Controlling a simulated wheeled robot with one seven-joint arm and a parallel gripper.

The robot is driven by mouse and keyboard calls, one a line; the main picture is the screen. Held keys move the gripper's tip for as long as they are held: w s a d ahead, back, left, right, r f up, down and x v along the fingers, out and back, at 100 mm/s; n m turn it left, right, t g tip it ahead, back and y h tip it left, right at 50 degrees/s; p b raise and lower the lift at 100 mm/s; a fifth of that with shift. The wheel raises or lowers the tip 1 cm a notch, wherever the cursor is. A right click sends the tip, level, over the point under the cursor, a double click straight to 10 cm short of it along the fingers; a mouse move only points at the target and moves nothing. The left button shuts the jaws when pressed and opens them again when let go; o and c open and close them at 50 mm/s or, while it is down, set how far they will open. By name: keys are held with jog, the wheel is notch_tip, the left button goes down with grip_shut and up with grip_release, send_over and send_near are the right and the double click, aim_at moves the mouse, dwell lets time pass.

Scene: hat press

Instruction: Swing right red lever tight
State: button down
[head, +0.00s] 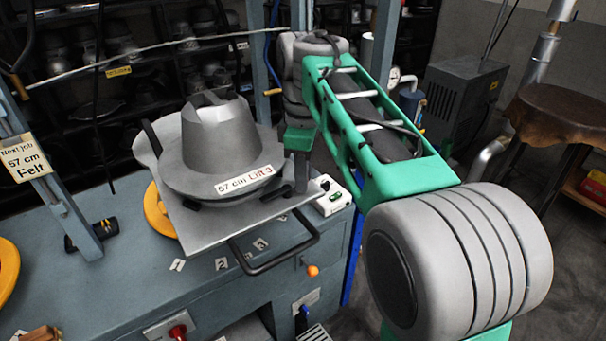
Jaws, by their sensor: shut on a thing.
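A grey metal hat form (212,140), marked "57 cm Lift 3", stands upright on a grey plate (215,237) on the bench. My gripper (299,188) points down at the plate's right edge, beside the form's brim. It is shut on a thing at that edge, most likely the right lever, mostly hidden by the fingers. A short dark handle-like piece (274,192) shows just left of the fingertips. No red shows on it. A dark bar (152,137) sticks up at the plate's left side.
A black loop handle (283,262) juts from the plate's front. An orange knob (312,270) and a red knob (178,331) sit on the bench front (215,300). A white control box (331,197) stands right of my gripper. A post (55,190) carries a "57 cm Felt" sign.

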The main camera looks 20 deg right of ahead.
aim_at(306, 199)
jog(key=shift+s, duration=0.1)
dwell(0.3)
jog(key=m, duration=0.1)
jog(key=s+m, duration=0.1)
jog(key=m, duration=0.1)
jog(key=shift+d, duration=0.1)
jog(key=m, duration=0.1)
jog(key=s+m, duration=0.1)
jog(key=m, duration=0.3)
jog(key=s+m, duration=0.1)
jog(key=shift+a+b, duration=0.25)
jog(key=shift+b, duration=0.05)
jog(key=shift+s+a+m, duration=0.15)
jog(key=shift+s+m, duration=0.05)
jog(key=shift+m, duration=0.65)
jog(key=shift+s+a+m, duration=0.15)
jog(key=shift+s+m, duration=0.05)
jog(key=shift+m, duration=0.65)
jog(key=c, duration=1.3)
grip_release()
